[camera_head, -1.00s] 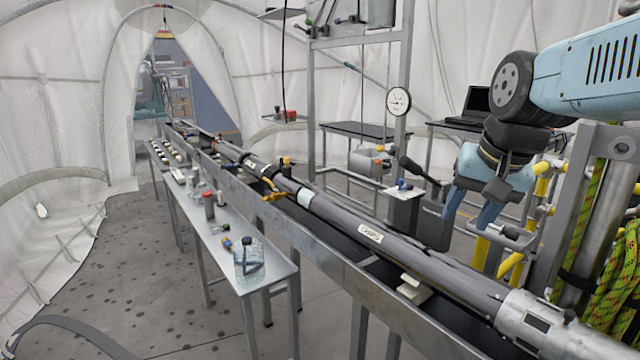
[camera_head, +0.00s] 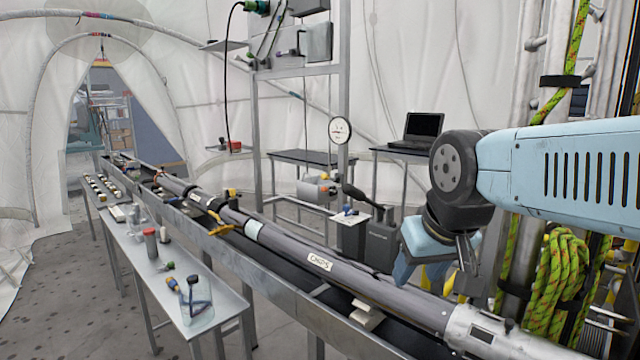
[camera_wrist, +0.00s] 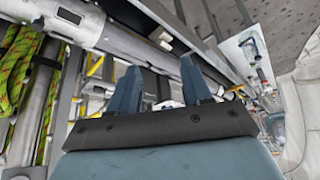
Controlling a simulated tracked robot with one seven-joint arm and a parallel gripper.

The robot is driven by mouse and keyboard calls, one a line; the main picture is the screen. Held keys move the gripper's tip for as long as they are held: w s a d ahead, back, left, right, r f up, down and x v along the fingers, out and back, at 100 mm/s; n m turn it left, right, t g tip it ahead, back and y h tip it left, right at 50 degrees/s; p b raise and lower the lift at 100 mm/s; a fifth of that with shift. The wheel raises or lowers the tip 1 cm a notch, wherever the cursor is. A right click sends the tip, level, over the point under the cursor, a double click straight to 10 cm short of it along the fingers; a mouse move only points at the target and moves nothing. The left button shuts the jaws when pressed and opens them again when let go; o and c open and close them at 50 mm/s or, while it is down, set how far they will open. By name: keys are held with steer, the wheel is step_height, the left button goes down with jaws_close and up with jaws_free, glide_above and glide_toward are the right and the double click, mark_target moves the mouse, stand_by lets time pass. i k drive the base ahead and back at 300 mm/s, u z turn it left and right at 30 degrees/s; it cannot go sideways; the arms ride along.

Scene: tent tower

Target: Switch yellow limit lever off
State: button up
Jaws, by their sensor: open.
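My gripper (camera_head: 436,284) hangs at the right of the head view, pointing down near the long grey tube, its blue fingers spread and nothing visible between them. In the wrist view my gripper (camera_wrist: 160,72) shows two separate fingers with empty space between. Yellow bars (camera_head: 437,272) are partly hidden behind the gripper in the head view. A yellow bar (camera_wrist: 95,67) also shows left of the fingers in the wrist view. I cannot tell which yellow part is the limit lever, nor its position.
The long grey tube (camera_head: 290,252) lies in a rail across the middle. A narrow side table (camera_head: 150,262) with small tools stands left. A dial gauge (camera_head: 340,130) and a laptop (camera_head: 422,126) are behind. Green rope (camera_head: 556,270) hangs at the right.

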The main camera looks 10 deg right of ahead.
mark_target(323, 177)
steer(key=z, duration=0.45)
steer(key=k, duration=0.9)
steer(key=u, duration=0.45)
steer(key=i, duration=1.45)
steer(key=z, duration=0.05)
